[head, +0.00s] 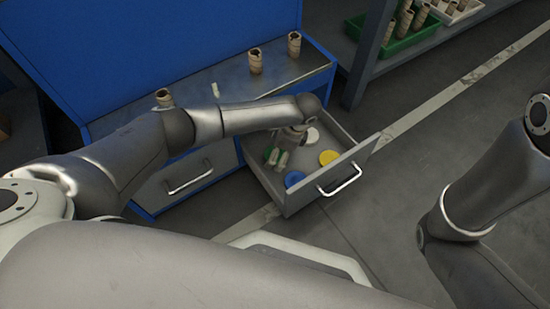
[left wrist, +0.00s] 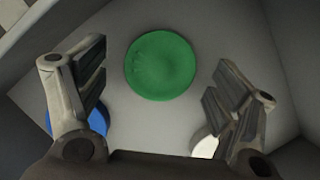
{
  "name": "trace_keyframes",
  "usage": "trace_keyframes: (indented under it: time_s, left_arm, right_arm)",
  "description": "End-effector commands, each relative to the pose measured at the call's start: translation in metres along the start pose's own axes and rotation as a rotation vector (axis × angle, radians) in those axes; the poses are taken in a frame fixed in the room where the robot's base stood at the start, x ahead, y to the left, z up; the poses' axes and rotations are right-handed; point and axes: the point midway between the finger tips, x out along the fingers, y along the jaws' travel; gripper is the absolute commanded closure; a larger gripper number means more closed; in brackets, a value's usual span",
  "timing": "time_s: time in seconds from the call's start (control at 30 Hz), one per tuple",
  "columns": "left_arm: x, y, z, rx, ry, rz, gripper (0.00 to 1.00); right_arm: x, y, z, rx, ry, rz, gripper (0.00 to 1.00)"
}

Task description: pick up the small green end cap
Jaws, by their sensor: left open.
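The green end cap (left wrist: 160,65) is a round disc lying flat on the grey drawer floor. In the left wrist view it lies between and slightly beyond my open left fingers (left wrist: 161,82), apart from both. In the head view my left gripper (head: 279,158) reaches down into the open drawer (head: 255,178), and only slivers of the green cap (head: 268,152) show beside the fingers. The left gripper holds nothing. My right arm shows at the right of the head view, but its gripper is out of sight.
The drawer also holds a white disc (head: 311,135), a yellow disc (head: 328,157) and a blue disc (head: 294,178). The drawer walls stand close around the gripper. Brown rolls (head: 256,61) stand on the blue cabinet top. A green crate (head: 405,40) sits on the shelf behind.

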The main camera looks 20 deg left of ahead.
Motion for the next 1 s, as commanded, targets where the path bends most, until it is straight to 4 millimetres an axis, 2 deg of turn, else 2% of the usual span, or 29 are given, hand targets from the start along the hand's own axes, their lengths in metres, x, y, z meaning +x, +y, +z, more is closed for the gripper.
trace_keyframes:
  time_s: [0.1,0.37,0.67,1.0]
  left_arm:
    - [0.0067,-0.0005,-0.0002,-0.001,0.001,-0.001,0.15]
    - [0.0062,-0.0003,0.0002,-0.001,0.001,-0.001,0.15]
    - [0.0063,-0.0002,0.0,0.0,0.001,0.0,0.52]
    - [0.0055,-0.0001,0.0001,0.0,0.001,0.0,0.52]
  right_arm:
    - [-0.0059,-0.0012,-0.0019,0.0,0.0,0.0,0.67]
    - [-0.005,-0.0012,-0.0018,0.0,0.001,0.0,0.67]
    - [-0.0051,-0.0013,-0.0019,0.0,0.001,-0.001,0.67]
    - [-0.0045,-0.0011,-0.0016,0.0,0.0,-0.001,0.67]
